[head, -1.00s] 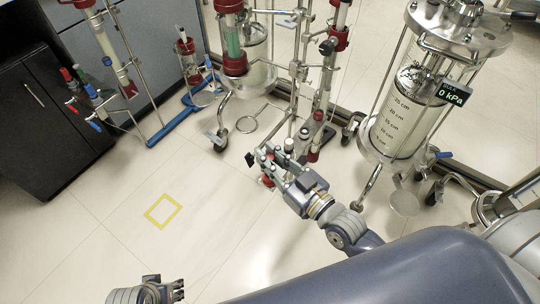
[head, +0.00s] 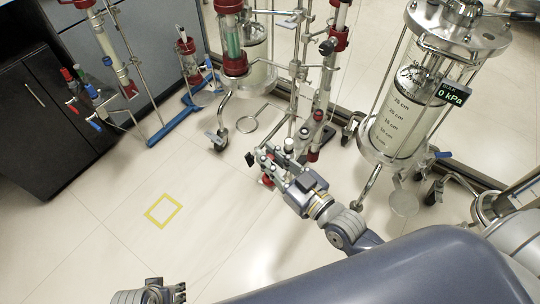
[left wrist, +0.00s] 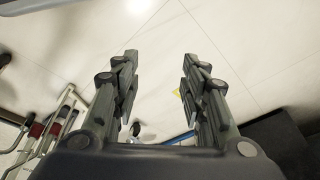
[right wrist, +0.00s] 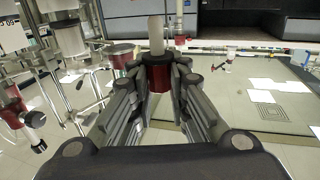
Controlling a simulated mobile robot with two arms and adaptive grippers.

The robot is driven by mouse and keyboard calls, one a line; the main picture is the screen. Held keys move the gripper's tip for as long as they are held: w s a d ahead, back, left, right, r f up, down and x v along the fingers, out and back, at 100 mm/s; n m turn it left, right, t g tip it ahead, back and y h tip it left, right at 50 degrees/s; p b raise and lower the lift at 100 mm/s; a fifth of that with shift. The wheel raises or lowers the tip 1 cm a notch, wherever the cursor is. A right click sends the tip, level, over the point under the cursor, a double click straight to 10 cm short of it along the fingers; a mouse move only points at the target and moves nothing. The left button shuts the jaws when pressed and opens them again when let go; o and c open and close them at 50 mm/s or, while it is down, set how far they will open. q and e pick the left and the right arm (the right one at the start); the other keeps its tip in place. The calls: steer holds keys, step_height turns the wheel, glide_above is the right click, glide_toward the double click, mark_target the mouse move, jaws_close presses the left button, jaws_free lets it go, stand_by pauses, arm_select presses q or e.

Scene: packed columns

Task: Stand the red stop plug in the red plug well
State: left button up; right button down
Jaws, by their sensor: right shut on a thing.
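My right gripper (head: 270,162) is low over the floor at the foot of the middle column stand. In the right wrist view, its fingers (right wrist: 158,82) are closed on the red stop plug (right wrist: 157,70), a red body with a pale cylinder standing up from it. The fingers hide part of the plug. In the head view, a bit of red (head: 267,181) shows below the fingers. My left gripper (head: 180,292) is at the bottom edge; its fingers (left wrist: 160,80) are apart with nothing between them. I cannot pick out the red plug well for certain.
A glass vessel (head: 398,120) with a 0 kPa display (head: 454,94) stands at the right. A column stand on a blue base (head: 170,127) and a black cabinet (head: 45,130) are at the left. A yellow square (head: 164,211) marks clear floor.

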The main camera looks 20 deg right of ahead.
arm_select(q)
steer(key=shift+w+f, duration=0.1)
steer(key=shift+f, duration=0.45)
steer(key=shift+w+d, duration=0.1)
steer(key=shift+w, duration=0.05)
stand_by(0.5)
arm_select(e)
steer(key=shift+p, duration=0.3)
arm_select(q)
steer(key=shift+f, duration=0.75)
steer(key=shift+f, duration=0.1)
steer(key=shift+s+f, duration=0.25)
steer(key=shift+f, duration=0.1)
steer(key=shift+r, duration=0.1)
arm_select(e)
steer(key=shift+f, duration=0.1)
